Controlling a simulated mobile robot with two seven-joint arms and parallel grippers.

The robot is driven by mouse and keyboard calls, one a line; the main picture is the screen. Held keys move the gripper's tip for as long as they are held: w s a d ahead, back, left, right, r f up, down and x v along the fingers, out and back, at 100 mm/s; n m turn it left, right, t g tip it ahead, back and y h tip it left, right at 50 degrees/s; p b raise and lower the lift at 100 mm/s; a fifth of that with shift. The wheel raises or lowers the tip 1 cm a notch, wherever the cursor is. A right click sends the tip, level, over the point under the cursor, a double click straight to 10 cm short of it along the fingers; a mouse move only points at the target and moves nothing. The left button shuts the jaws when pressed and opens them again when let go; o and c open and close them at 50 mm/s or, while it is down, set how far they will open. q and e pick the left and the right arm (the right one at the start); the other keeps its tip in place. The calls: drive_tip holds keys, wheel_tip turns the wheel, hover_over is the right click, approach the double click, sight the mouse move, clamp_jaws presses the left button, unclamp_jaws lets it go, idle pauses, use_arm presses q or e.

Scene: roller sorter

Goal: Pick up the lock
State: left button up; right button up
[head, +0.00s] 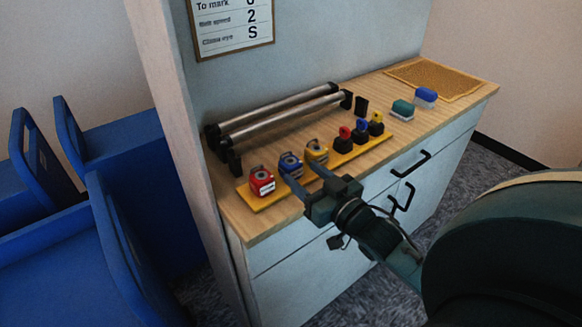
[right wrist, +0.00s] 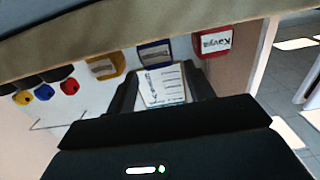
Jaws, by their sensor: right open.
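Three lock-like blocks with label faces stand in a row on a yellow strip (head: 268,200): a red one (head: 262,181), a blue one (head: 290,165) and a yellow one (head: 316,150). In the right wrist view the red lock (right wrist: 213,42) has a label reading "Kavya", and the blue lock (right wrist: 154,53) and yellow lock (right wrist: 105,66) are beside it. My right gripper (head: 307,178) is open and empty, in front of the blue and yellow locks. Its fingers also show in the right wrist view (right wrist: 160,75), with nothing held between them. My left gripper is out of view.
Small red (head: 345,132), blue (head: 361,129) and yellow (head: 376,122) knobbed pieces stand farther along the strip. Two metal rollers (head: 275,115) lie behind. Teal (head: 402,109) and blue (head: 425,97) blocks stand near a cork mat (head: 436,77). Blue bins (head: 110,145) are at left.

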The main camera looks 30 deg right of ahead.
drive_tip(key=shift+w, duration=0.5)
drive_tip(key=w, duration=0.5)
drive_tip(key=shift+a+r, duration=0.15)
drive_tip(key=shift+c, duration=0.6)
drive_tip(key=c, duration=0.7)
wheel_tip(320, 180, up, 10)
drive_tip(key=p, duration=0.2)
wheel_tip(320, 180, up, 5)
drive_tip(key=p, duration=0.5)
hover_over(297, 167)
drive_tip(key=w, duration=0.2)
drive_tip(key=shift+w+a+f, duration=0.1)
drive_tip(key=shift+w+f, duration=0.05)
drive_tip(key=shift+f, duration=0.05)
